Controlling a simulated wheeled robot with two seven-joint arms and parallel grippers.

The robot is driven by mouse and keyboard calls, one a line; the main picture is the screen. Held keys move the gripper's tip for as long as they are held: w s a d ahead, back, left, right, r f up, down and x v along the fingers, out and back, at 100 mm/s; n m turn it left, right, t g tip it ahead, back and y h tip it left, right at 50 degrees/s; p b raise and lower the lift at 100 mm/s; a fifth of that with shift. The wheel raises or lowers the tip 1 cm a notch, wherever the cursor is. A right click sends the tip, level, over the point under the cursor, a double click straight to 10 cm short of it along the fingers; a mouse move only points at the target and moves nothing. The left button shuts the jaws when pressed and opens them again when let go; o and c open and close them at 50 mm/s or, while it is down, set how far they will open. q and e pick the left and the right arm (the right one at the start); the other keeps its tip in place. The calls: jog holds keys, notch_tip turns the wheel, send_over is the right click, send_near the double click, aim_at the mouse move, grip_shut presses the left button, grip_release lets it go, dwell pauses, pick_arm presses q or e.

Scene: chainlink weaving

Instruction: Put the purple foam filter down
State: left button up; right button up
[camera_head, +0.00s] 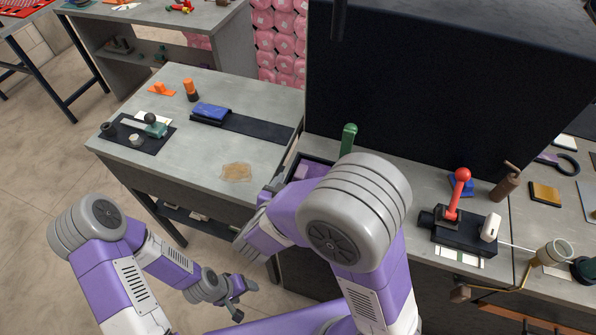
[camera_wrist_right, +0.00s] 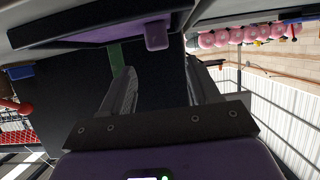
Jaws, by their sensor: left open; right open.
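A purple piece that looks like the foam filter (camera_head: 310,171) lies in a dark-framed recess beside the green handle, partly hidden by my right arm. In the right wrist view a purple block (camera_wrist_right: 157,36) shows beyond the fingertips, apart from them, against a dark frame with a purple face. My right gripper (camera_wrist_right: 163,88) is open, with nothing between its fingers. In the head view it is mostly hidden by my arm near the recess. My left gripper (camera_head: 241,298) is open and empty, low in front of the grey table.
A large black cabinet (camera_head: 440,85) stands behind the recess, with a green handle (camera_head: 349,138) at its left. A red-knobbed lever device (camera_head: 461,228) sits at right.

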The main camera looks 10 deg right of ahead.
jog(key=shift+p+v, duration=0.3)
jog(key=shift+v, duration=1.75)
